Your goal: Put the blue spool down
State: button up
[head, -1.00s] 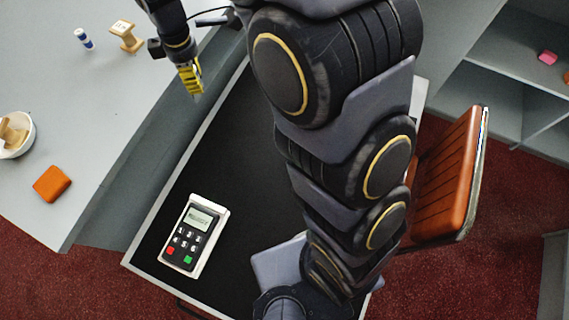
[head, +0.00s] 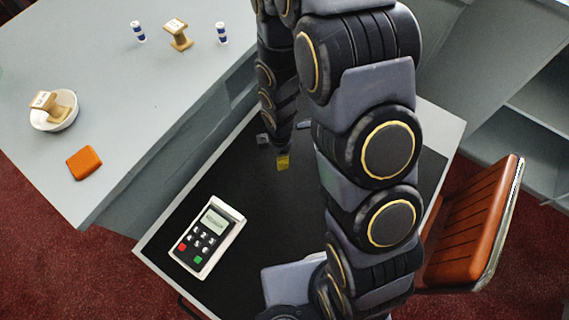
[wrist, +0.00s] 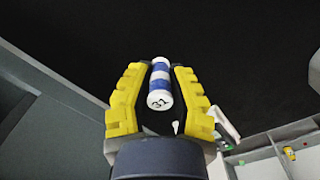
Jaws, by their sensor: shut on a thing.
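The blue spool (wrist: 160,86), blue and white banded with a dark mark on its white end, sits between the yellow fingers of my gripper (wrist: 156,72) in the wrist view. The fingers are shut on it. In the head view my gripper (head: 283,162) is above the black top of the desk (head: 240,185), up and right of the keypad terminal. The held spool cannot be made out in the head view. Two similar blue and white spools, a left one (head: 138,32) and a right one (head: 221,33), stand upright on the grey counter (head: 90,90).
The keypad terminal (head: 206,236) is on the desk's left part. An orange chair (head: 470,225) stands at right. Black desktop around the terminal is clear.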

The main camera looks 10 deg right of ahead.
jog(key=shift+f, duration=1.95)
jog(key=o, duration=0.7)
jog(key=shift+f, duration=0.1)
